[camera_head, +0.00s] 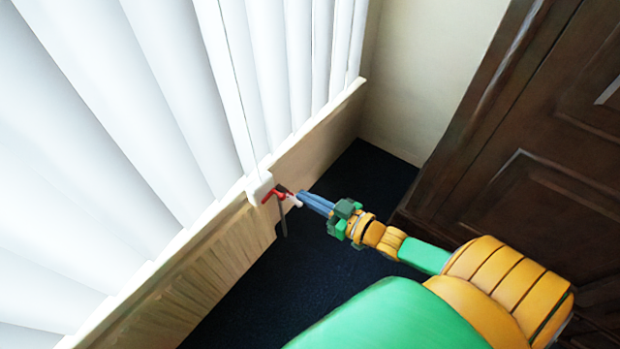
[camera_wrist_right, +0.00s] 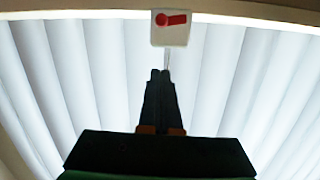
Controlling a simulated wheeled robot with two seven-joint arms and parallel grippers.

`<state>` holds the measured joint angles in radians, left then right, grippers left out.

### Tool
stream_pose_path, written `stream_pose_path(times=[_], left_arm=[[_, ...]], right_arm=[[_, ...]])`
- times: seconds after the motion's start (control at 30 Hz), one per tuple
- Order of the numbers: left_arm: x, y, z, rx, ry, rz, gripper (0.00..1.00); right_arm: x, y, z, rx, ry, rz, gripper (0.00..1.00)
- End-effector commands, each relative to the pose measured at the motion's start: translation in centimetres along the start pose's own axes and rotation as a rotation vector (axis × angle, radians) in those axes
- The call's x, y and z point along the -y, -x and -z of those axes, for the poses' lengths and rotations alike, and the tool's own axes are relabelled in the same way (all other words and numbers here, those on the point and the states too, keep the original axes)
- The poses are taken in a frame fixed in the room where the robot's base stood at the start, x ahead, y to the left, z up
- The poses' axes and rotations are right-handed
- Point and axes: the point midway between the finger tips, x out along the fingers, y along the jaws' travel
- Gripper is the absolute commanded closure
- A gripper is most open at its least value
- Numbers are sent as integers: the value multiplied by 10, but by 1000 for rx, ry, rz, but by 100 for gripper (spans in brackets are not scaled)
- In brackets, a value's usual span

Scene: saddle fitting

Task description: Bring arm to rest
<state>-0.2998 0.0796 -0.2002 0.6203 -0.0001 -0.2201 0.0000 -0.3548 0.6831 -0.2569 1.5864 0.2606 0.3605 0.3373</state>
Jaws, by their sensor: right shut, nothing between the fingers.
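My right gripper (camera_head: 302,196) is at the end of my green and yellow arm, which reaches in from the lower right. Its blue fingers are together and point left at a white block with a red lever (camera_head: 259,188). In the right wrist view the fingers (camera_wrist_right: 160,74) look dark and closed, with nothing seen between them. The white block (camera_wrist_right: 158,38) with its red lever (camera_wrist_right: 175,19) is just beyond the tips, and a thin pale piece hangs below it. Whether the tips touch that piece is unclear. My left gripper is not in view.
The block sits on a pale wooden ledge (camera_head: 205,232) below white vertical slats (camera_head: 150,90). A dark strip (camera_head: 281,217) hangs beside it. A dark wooden panelled door (camera_head: 540,180) stands on the right. Dark blue floor (camera_head: 335,262) is open beneath the gripper.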

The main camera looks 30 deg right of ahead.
Motion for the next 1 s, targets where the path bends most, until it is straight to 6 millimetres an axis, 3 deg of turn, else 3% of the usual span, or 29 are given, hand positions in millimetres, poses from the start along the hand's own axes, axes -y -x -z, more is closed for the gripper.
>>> stream_pose_path(times=[0.53, 0.63, 0.67, 0.73, 0.8, 0.9, 1.0], left_arm=[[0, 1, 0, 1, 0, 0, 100], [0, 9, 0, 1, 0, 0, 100], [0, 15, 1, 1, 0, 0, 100], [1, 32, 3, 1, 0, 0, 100], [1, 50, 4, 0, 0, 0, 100], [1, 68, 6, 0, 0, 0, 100], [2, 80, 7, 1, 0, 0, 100]], right_arm=[[0, 7, 0, 1, 0, 0, 100], [-7, 11, -14, 57, 4, -41, 100], [-12, 15, -27, 106, 6, -73, 100], [-22, 34, -74, 286, 11, -166, 100], [-16, 70, -135, 526, 5, -240, 100], [20, 132, -205, 853, -15, -262, 100], [66, 187, -244, 1101, -35, -223, 100]])
